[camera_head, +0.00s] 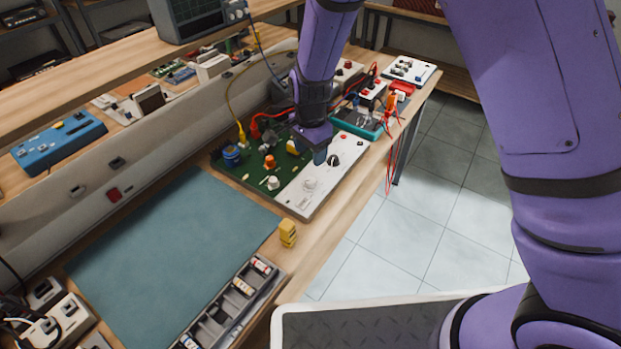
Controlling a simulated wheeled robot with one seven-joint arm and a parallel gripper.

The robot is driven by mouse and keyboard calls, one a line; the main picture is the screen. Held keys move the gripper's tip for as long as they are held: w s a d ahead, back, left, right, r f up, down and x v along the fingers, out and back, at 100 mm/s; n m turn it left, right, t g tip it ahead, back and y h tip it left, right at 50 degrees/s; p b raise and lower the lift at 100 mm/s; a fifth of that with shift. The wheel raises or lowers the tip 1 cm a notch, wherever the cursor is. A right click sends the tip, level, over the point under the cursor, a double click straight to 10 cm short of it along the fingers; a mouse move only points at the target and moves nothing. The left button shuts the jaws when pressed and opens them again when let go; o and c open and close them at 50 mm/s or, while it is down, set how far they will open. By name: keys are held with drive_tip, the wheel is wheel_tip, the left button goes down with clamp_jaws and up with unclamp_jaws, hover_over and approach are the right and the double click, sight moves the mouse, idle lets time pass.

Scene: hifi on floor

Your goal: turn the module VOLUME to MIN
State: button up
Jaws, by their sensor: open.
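The module is a flat board, green on its left part and white on its right part (318,182), lying on the bench. Its white part carries a black knob (333,160) and a pale round knob (309,184). The green part carries an orange knob (270,161) and another pale knob (272,183). No lettering is readable, so I cannot tell which knob is VOLUME or where it points. My gripper (320,156) points down over the module's far part, close beside the black knob. It is open and seems empty; its fingers are small, and contact cannot be told.
A blue-green mat (170,260) lies clear on the near bench. A yellow block (288,233) and a compartment tray (232,308) are by the front edge. Yellow and red cables run behind the module. A teal tray (357,122) with red leads lies beyond it.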

sight(310, 180)
wheel_tip(310, 180, down, 10)
drive_tip(key=shift+f, duration=0.2)
idle(0.4)
drive_tip(key=c, duration=0.9)
